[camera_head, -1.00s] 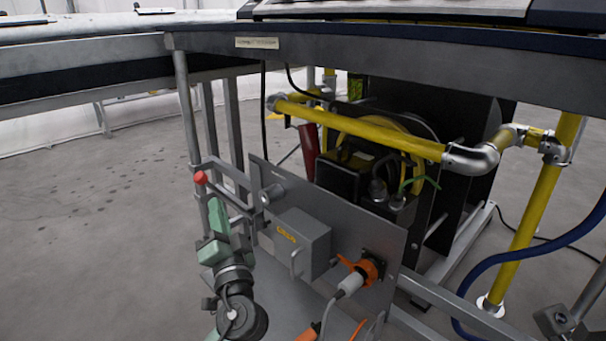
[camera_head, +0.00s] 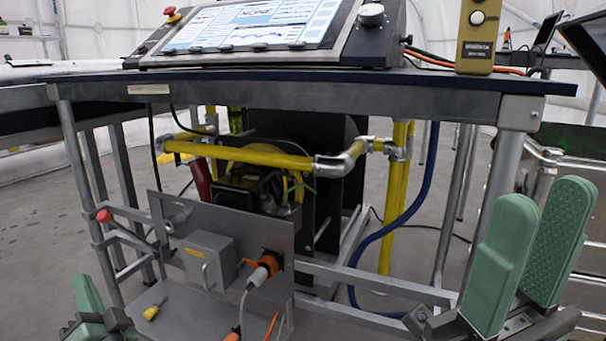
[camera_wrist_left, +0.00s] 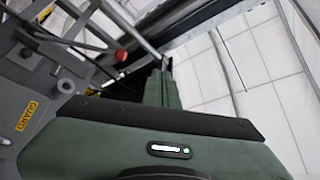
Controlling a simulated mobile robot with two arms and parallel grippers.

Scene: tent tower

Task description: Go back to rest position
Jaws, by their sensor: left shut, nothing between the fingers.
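My left gripper (camera_head: 86,290) is at the lower left edge of the head view, shut and empty. Its green fingers point up, to the left of the grey panel, and touch nothing that I can see. In the left wrist view its fingers (camera_wrist_left: 160,88) are together. My right gripper (camera_head: 540,210) is at the lower right, in front of the table's right leg. Its two green fingers point up with a gap between them, and I see nothing held there.
A table (camera_head: 330,98) carries a screen console (camera_head: 255,25) and a yellow control box (camera_head: 478,35). Below are yellow pipes (camera_head: 265,157), a grey box (camera_head: 208,260) on a panel, an orange connector (camera_head: 270,265) and a red knob (camera_head: 103,216). A yellow-handled item (camera_head: 152,312) lies on the lower plate.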

